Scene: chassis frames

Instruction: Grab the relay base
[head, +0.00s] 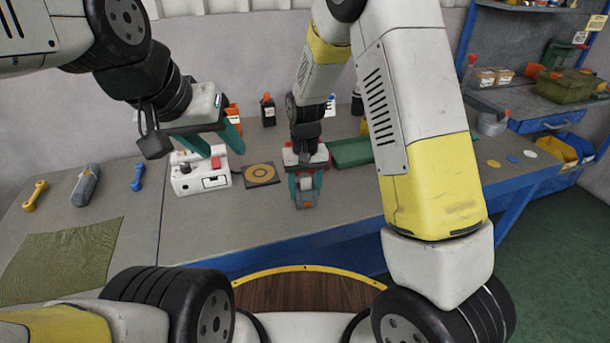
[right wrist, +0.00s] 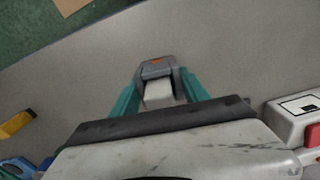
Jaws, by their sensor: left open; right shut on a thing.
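A small grey block with an orange mark, which looks like the relay base (head: 305,201), is between the fingers of my right gripper (head: 306,180) over the front part of the grey workbench. In the right wrist view the relay base (right wrist: 157,70) shows between the teal fingertips of my right gripper (right wrist: 158,86), which are shut on it. I cannot tell whether it touches the bench top. My left gripper (head: 221,146) is open and empty, above the white box with a red button.
The white box (head: 188,186) stands beside a dark square plate with a yellow ring (head: 261,174). A green tray (head: 350,153) lies right of my right gripper. Bottles stand at the back.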

